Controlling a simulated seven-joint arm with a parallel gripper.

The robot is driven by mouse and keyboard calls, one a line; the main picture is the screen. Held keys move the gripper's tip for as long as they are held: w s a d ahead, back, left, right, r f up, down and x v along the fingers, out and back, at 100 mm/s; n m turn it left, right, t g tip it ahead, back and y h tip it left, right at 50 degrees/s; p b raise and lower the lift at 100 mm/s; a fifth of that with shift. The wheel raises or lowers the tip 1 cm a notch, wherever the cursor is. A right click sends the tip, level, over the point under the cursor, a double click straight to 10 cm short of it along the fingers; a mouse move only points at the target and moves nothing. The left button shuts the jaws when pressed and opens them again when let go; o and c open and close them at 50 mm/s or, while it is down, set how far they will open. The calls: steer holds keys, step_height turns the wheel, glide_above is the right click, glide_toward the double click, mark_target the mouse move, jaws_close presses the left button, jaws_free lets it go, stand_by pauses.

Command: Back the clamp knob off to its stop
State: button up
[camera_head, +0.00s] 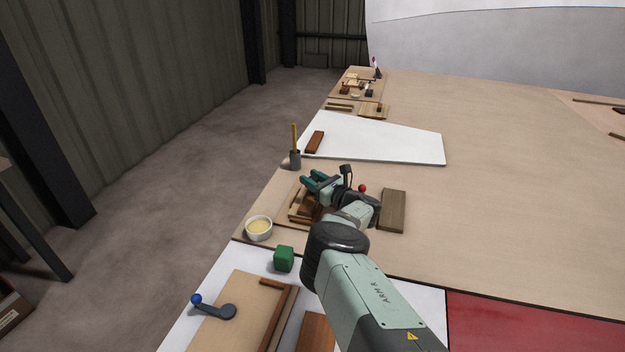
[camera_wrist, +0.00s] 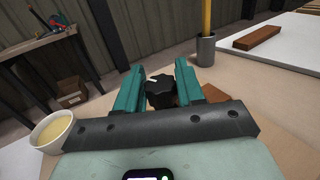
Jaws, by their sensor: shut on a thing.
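The clamp knob (camera_wrist: 160,93) is black and lobed, with a small pale mark on top, and shows between my fingers in the wrist view. My gripper (camera_wrist: 154,75) has teal fingers, one on each side of the knob, shut on it. In the head view my gripper (camera_head: 313,180) is over a wooden fixture (camera_head: 297,208) on a thin board at the table's left edge. The knob is hidden there behind my gripper and arm, and the clamp's lower parts are hidden too.
A cream-filled bowl (camera_head: 258,228) and a green block (camera_head: 284,259) are nearby. A pencil cup (camera_head: 295,160) stands beyond the gripper, a grey-brown wood block (camera_head: 393,210) to its right. A blue-knobbed crank (camera_head: 213,306) is nearer. The table's right side is largely clear.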

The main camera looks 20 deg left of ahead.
steer(key=o, duration=1)
steer(key=shift+c, duration=0.2)
steer(key=v, duration=1)
steer(key=shift+s+d, duration=0.2)
steer(key=shift+d, duration=0.15)
